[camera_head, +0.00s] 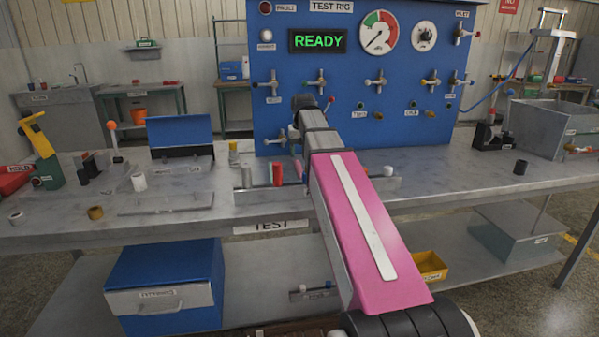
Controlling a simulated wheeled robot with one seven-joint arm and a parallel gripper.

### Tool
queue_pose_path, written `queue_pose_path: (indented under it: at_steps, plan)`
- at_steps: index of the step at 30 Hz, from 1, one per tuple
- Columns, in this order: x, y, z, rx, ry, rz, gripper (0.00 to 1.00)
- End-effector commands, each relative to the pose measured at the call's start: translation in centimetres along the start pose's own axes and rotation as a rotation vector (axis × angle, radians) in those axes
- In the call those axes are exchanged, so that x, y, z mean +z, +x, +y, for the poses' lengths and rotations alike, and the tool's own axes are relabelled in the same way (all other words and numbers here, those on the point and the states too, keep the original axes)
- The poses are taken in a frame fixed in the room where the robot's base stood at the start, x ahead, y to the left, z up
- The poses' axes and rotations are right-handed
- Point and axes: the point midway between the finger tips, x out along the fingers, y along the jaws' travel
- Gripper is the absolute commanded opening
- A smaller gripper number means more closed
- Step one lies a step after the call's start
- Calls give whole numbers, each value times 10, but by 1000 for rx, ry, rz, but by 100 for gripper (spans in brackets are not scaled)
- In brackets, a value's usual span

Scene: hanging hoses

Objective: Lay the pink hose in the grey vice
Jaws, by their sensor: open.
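My pink-and-white arm reaches from the bottom edge over the bench to the blue test rig. My gripper (294,142) is at its far end, low in front of the rig panel, and partly hidden by the arm. Its jaws are open. A thin pink strip (298,166) shows just below the gripper, left of the arm. It may be part of the pink hose; the rest is hidden. A long grey metal fixture (376,190) stands on the bench under my arm, and I cannot tell whether it is the grey vice. Its middle is hidden.
The blue test rig (378,95) with several taps stands behind. A red cylinder (277,174) stands left of my arm. A blue open-lidded box (180,132), a yellow-handled green tool (42,152) and loose rings are further left.

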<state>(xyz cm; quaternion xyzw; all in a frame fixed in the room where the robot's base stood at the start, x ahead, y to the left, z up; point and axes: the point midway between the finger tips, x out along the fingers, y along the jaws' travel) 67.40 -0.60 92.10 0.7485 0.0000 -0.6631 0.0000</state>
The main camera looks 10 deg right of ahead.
Motion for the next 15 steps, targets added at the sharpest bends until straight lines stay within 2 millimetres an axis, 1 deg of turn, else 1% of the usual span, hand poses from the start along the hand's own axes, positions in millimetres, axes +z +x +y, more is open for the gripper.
queue_pose_path:
  at_steps: [1, 3, 11, 15]
  plan:
    - [1, 8, 0, 0, 0, -2, 61]
    - [1, 16, 0, 0, 0, -2, 61]
    - [1, 30, -2, 0, 0, -1, 61]
    - [4, 46, -5, 0, 0, -2, 61]
